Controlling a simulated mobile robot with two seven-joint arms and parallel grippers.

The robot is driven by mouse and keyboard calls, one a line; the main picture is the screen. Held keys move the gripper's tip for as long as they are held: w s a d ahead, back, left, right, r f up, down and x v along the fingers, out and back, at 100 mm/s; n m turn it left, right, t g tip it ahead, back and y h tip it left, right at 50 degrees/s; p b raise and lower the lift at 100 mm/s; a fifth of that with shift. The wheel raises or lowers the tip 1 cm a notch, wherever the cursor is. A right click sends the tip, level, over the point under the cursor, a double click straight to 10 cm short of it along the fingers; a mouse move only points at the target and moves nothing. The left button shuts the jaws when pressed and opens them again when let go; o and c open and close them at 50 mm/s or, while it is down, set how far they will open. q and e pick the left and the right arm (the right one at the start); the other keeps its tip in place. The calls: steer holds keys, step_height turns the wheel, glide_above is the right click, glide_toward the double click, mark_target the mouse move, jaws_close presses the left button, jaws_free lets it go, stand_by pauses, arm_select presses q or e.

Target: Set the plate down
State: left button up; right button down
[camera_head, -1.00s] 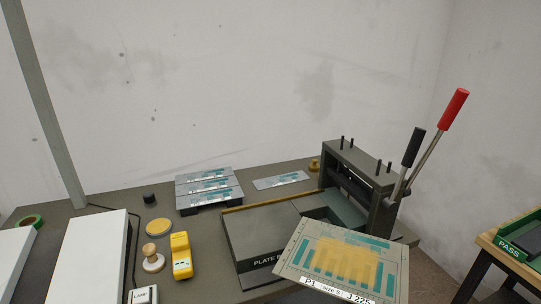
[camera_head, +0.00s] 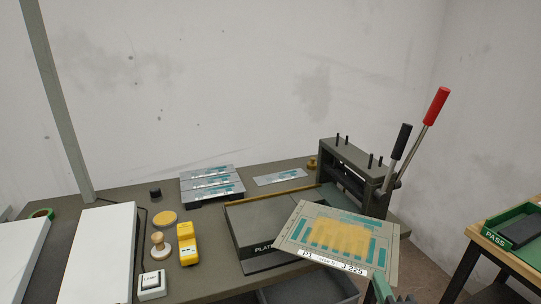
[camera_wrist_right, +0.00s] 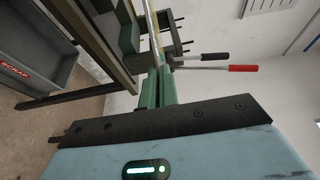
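The plate (camera_head: 338,238) is a flat grey sheet with yellow and teal patches and a white label along its near edge. It is in the air at the lower right of the head view, partly covering the dark plate processor (camera_head: 262,228) behind it. My right gripper (camera_head: 382,288), with green fingers, meets the plate's near right edge. In the right wrist view the fingers (camera_wrist_right: 164,88) are close together, with the plate (camera_wrist_right: 152,22) seen thin and edge-on beyond them. My left gripper is not in view.
A press with a red lever (camera_head: 437,104) and a black lever (camera_head: 401,141) stands behind the plate. Stacked small plates (camera_head: 211,182), a yellow device (camera_head: 187,244) and a stamp (camera_head: 158,241) are on the bench. A green PASS tray (camera_head: 497,241) is right; a SCRAP bin (camera_wrist_right: 45,60) shows in the wrist view.

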steer(key=shift+w+r, duration=0.3)
steer(key=shift+w, duration=0.3)
steer(key=shift+s+r, duration=1.05)
steer(key=shift+s, duration=1.05)
steer(key=shift+w+f, duration=0.35)
steer(key=shift+w, duration=0.35)
steer(key=shift+w+f, duration=0.35)
steer(key=shift+w, duration=0.35)
steer(key=shift+w+f, duration=0.35)
steer(key=shift+w, duration=0.35)
steer(key=s, duration=0.1)
steer(key=s+r, duration=0.2)
steer(key=s, duration=0.1)
